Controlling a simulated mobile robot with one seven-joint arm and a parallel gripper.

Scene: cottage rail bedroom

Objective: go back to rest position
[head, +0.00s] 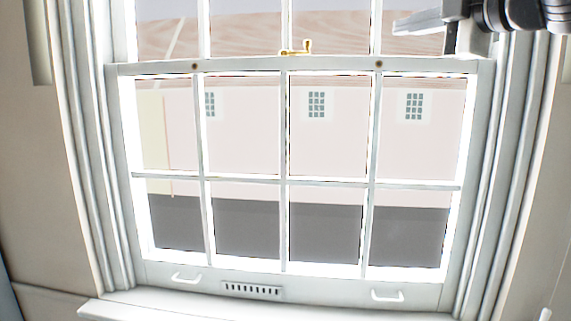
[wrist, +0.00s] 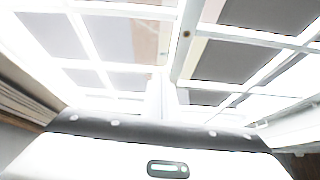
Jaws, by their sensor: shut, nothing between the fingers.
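My gripper (head: 402,26) shows at the top right of the head view, raised in front of the upper part of the window and pointing left. Its fingers are together with nothing between them. In the wrist view my gripper (wrist: 162,92) has its pale fingers side by side in the middle, against bright window panes. My arm runs off the top right of the head view.
A white sash window (head: 287,180) fills the head view. A brass latch (head: 297,47) sits on its middle rail. Two white handles (head: 186,278) (head: 387,296) and a slotted vent (head: 252,291) are on the bottom rail, above the sill (head: 250,311).

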